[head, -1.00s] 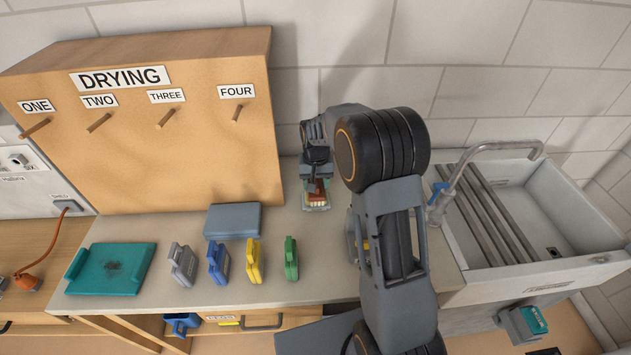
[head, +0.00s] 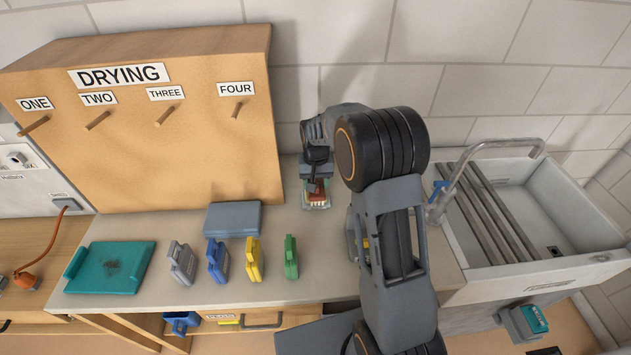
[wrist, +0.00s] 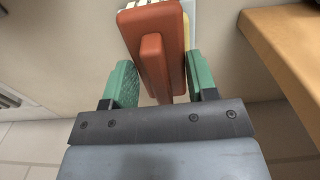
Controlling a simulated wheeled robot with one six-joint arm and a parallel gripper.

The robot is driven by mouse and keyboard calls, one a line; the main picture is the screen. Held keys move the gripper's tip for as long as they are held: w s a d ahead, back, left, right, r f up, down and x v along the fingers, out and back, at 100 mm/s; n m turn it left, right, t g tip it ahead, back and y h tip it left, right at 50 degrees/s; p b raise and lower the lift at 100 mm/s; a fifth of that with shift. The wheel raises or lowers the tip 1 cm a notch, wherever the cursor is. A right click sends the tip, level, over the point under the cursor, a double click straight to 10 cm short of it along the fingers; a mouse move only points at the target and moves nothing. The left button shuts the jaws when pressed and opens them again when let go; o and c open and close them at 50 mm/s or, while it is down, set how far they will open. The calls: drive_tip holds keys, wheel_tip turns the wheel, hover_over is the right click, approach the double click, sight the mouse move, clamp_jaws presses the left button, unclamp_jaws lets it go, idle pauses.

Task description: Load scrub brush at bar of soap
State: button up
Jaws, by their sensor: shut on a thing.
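The scrub brush (wrist: 150,50) is red-brown with a raised grip, and pale bristles show at its far end. My gripper (wrist: 161,78) has green pads on either side of the grip and is shut on it. In the head view the brush (head: 317,190) is at the back of the counter, right of the drying board, bristles down, under my gripper (head: 316,178). A yellow edge (wrist: 187,32), perhaps the bar of soap, shows beside and beneath the brush on a pale dish (wrist: 191,8). The brush hides most of it; I cannot tell whether they touch.
The drying board (head: 150,130) with several pegs stands left of my gripper. Grey, blue, yellow and green clip-like items (head: 291,257) stand along the counter front. A teal tray (head: 110,268) lies at left. A sink (head: 570,210) with a tap is at right.

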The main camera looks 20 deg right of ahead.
idle(0.6)
drive_tip(key=shift+r+p, duration=2.45)
drive_tip(key=shift+r, duration=1.05)
drive_tip(key=shift+a, duration=0.1)
